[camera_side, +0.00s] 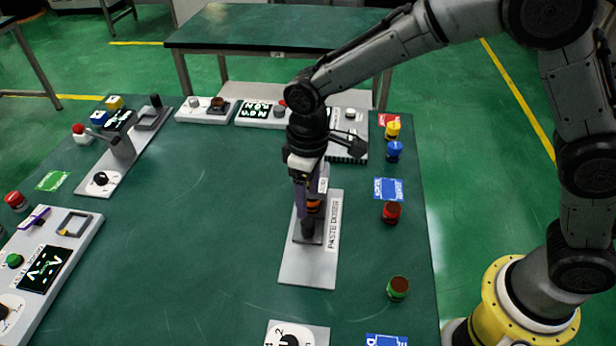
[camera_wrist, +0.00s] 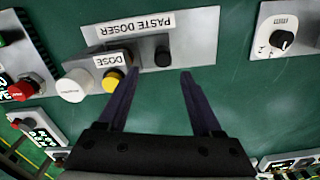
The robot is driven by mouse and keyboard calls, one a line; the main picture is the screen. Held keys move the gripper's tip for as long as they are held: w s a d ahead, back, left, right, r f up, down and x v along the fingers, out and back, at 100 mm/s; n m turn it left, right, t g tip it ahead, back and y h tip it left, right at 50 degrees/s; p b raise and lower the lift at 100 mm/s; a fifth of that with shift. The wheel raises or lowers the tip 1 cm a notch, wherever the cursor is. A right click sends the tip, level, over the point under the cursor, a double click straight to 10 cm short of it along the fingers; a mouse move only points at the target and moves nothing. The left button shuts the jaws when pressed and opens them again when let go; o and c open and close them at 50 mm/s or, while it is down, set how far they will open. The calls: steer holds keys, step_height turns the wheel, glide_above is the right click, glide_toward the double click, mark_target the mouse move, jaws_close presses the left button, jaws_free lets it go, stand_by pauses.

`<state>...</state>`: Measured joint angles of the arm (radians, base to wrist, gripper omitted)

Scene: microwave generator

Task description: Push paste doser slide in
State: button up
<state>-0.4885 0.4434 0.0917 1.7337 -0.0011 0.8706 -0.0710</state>
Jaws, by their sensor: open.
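The paste doser is a pale plate (camera_side: 310,268) with a "PASTE DOSER" label, on the green table; it shows upside down in the wrist view (camera_wrist: 206,22). Its slide is a grey piece with a black knob (camera_wrist: 162,57). Beside it are a "DOSE" label (camera_wrist: 112,60), a yellow button (camera_wrist: 112,80) and a white cylinder (camera_wrist: 74,86). My gripper (camera_wrist: 158,74) is open and points down over the doser. The knob shows between and just beyond the fingertips, with nothing held. In the side view my gripper (camera_side: 309,212) hides much of the doser.
Other panels stand at the left (camera_side: 45,260), back (camera_side: 265,113) and front (camera_side: 297,335). Red (camera_side: 391,212) and green (camera_side: 398,288) jars stand along the right edge, with blue and yellow ones behind. The table left of the doser is clear.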

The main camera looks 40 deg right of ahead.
mark_target(309, 218)
steer(key=shift+r, duration=2.3)
steer(key=s+d+r+m+t, duration=0.3)
steer(key=s+d+r+t, duration=0.15)
steer(key=d+r, duration=0.9)
steer(key=s+d+r+m+t, duration=0.15)
steer(key=s+d, duration=0.45)
steer(key=s, duration=0.6)
steer(key=s+d+f+m, duration=0.1)
steer(key=s+f+m, duration=0.1)
steer(key=s+f, duration=0.3)
steer(key=shift+s, duration=0.45)
